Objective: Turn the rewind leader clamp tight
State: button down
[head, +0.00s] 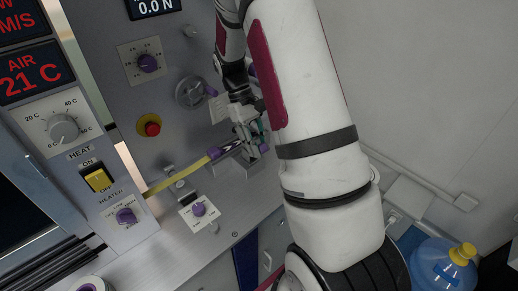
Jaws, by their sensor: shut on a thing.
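My gripper (250,138) is at the right end of the machine's work surface, partly behind my own white arm. It is shut on what appears to be the rewind leader clamp, low against the panel; the fingers and arm hide most of the clamp and the exact contact. A purple part (265,148) shows beside the fingertips. A yellow strip (176,178) runs up from the left to a purple piece (214,152) just left of my gripper.
A small plate with a purple knob (198,209) lies in front. A blue water jug (440,268) stands at the lower right.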

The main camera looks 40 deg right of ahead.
jog(key=shift+w+g, duration=0.2)
jog(key=shift+g, duration=0.2)
jog(key=c, duration=1.3)
grip_release()
jog(key=shift+r, duration=0.15)
jog(key=v, duration=0.7)
jog(key=shift+w+r, duration=0.1)
jog(key=shift+r, duration=0.05)
